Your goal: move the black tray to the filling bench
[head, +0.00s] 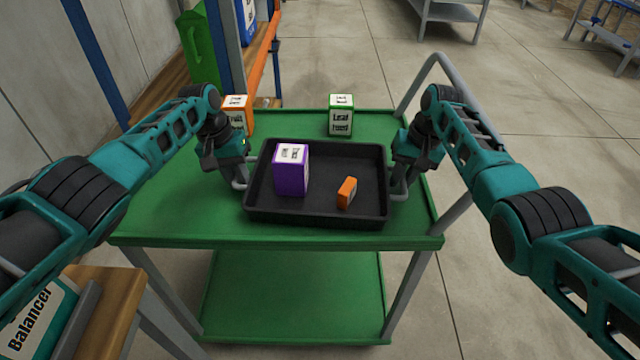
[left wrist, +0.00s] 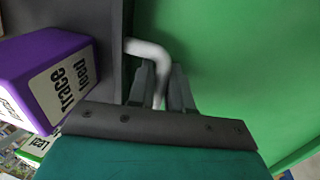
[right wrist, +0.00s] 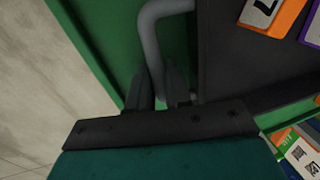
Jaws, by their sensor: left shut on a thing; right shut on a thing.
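The black tray (head: 330,213) is on the green cart top, with a purple box (head: 291,172) and a small orange box (head: 347,192) in it. My left gripper (head: 238,184) is shut on the tray's left handle, a grey bent bar (left wrist: 150,52) in the left wrist view. My right gripper (head: 398,188) is shut on the tray's right handle, which shows in the right wrist view (right wrist: 150,35). I cannot tell whether the tray touches the cart top. The filling bench cannot be made out with certainty.
The green cart (head: 170,220) has a lower shelf and a grey push rail (head: 455,75) at right. Behind the tray stand an orange-and-white box (head: 238,112) and a green-and-white box (head: 341,115). Shelving (head: 262,60) stands at back left. Grey tables (head: 450,14) are far back; open floor (head: 540,110) lies right.

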